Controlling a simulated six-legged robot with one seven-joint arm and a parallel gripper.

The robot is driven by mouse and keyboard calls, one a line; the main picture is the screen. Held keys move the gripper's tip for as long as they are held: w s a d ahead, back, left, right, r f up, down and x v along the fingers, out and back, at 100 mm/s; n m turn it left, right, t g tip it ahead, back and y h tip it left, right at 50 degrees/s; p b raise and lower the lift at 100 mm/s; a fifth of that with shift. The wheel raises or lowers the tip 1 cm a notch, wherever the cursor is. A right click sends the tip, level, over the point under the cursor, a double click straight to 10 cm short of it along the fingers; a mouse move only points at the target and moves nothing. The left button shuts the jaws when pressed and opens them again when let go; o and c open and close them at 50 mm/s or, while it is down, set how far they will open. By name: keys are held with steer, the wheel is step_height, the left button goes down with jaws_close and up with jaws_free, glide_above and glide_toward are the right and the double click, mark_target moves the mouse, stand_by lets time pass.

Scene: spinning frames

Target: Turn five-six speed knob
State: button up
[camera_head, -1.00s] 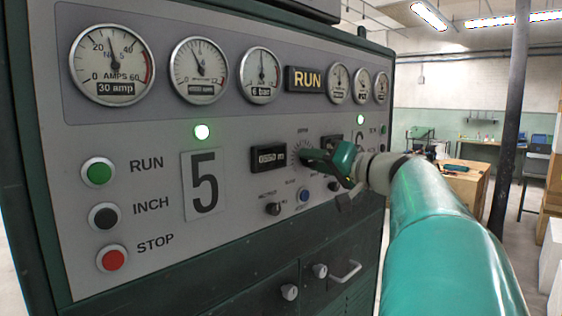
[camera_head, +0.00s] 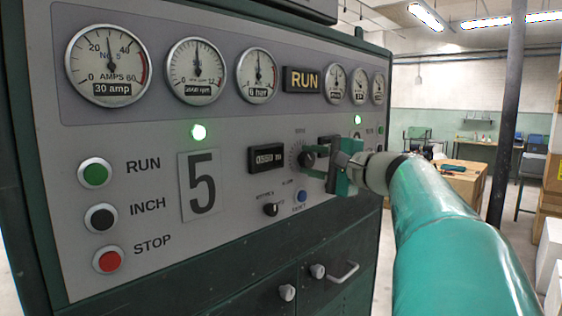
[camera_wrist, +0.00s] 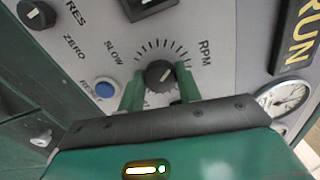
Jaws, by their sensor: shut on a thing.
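The speed knob (camera_wrist: 159,74) is a dark round knob with a pale pointer line, inside a scale of ticks marked SLOW and RPM. It also shows in the head view (camera_head: 308,158), on the grey panel (camera_head: 236,218) right of the large number 5. My gripper (camera_wrist: 160,88) has one green finger on each side of the knob and is shut on it. In the head view my gripper (camera_head: 322,162) reaches the panel from the right, its jaws one above the other. My gripper covers part of the panel behind it.
A blue RESET button (camera_wrist: 105,87) and a black knob (camera_wrist: 38,13) sit close by. RUN (camera_head: 95,173), INCH (camera_head: 102,217) and STOP (camera_head: 108,259) buttons are on the left. Gauges line the top. A dark post (camera_head: 505,120) stands at right.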

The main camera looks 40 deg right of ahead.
steer(key=m, duration=0.4)
steer(key=shift+m, duration=0.3)
steer(key=m, duration=0.5)
steer(key=shift+m, duration=0.3)
steer(key=m, duration=0.4)
steer(key=shift+d+m, duration=0.1)
steer(key=shift+m, duration=0.2)
steer(key=m, duration=0.4)
steer(key=o, duration=1)
steer(key=shift+s+r, duration=0.1)
steer(key=s+d, duration=0.1)
steer(key=s, duration=1.2)
steer(key=shift+s, duration=0.3)
